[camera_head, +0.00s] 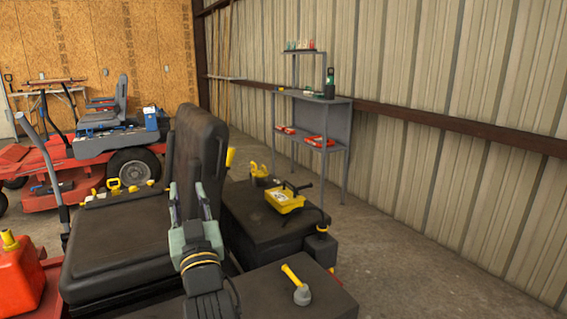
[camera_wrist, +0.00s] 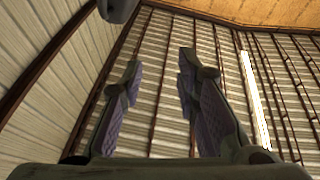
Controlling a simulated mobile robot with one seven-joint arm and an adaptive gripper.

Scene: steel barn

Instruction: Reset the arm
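My gripper (camera_head: 190,204) is raised in front of the black seat (camera_head: 125,235) in the head view, with its fingers pointing up. In the wrist view my gripper (camera_wrist: 157,90) has its two fingers spread apart, with nothing between them. My gripper holds nothing.
A dark box (camera_head: 262,228) right of the seat bears a yellow tool (camera_head: 284,201). A yellow-handled item (camera_head: 298,285) lies on a nearer dark surface. A red fuel can (camera_head: 20,275) stands left. A grey shelf (camera_head: 345,130) stands by the wall. Floor at right is clear.

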